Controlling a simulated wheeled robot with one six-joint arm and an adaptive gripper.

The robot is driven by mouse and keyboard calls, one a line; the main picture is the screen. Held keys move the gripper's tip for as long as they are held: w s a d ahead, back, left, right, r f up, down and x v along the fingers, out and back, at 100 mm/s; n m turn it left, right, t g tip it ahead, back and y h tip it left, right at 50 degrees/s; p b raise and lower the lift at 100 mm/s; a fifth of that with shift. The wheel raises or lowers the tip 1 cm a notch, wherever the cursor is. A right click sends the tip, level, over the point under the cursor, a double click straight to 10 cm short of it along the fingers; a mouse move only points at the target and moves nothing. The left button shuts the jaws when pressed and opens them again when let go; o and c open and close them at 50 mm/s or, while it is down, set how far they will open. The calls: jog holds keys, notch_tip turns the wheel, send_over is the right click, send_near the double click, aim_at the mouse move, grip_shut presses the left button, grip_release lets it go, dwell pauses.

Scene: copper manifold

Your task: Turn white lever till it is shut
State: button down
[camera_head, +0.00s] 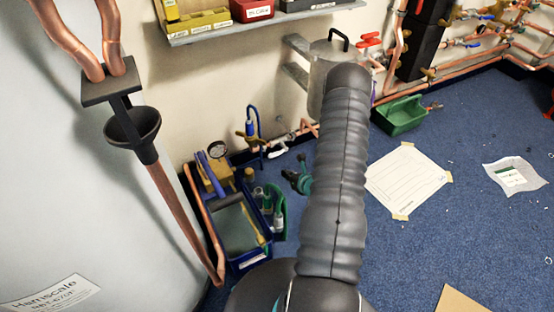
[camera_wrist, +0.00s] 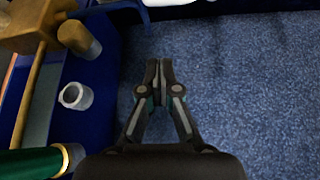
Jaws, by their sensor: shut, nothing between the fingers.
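A small white lever-like part (camera_head: 277,151) shows low by the wall in the head view, beside a brass valve with a blue handle (camera_head: 252,125). It is too small to tell its exact angle. My gripper (camera_wrist: 159,66) is shut and empty, its fingertips together over the blue carpet in the wrist view. Part of it, dark and teal, shows left of my arm in the head view (camera_head: 298,178). A white edge with a blue strip (camera_wrist: 175,3) crosses the top of the wrist view, ahead of and apart from the fingertips. I cannot tell whether it is the lever.
A blue tool tray (camera_head: 249,260) with tools and bottles stands left of my gripper; its wall (camera_wrist: 88,120) is close in the wrist view. A copper pipe (camera_head: 208,235) runs beside it. A green bin (camera_head: 402,115) and paper sheet (camera_head: 407,180) lie right of my arm.

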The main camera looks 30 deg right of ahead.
aim_at(279, 153)
jog(key=d+f+x, duration=0.1)
jog(key=x, duration=0.9)
jog(key=shift+w+d+r+p, duration=0.1)
jog(key=shift+r+p, duration=0.1)
jog(key=shift+r, duration=0.9)
jog(key=shift+d+r+p, duration=0.1)
jog(key=shift+r+p, duration=0.05)
jog(key=shift+r, duration=1)
jog(key=shift+d+r+m, duration=0.1)
jog(key=shift+d+m, duration=0.05)
jog(key=shift+m, duration=0.25)
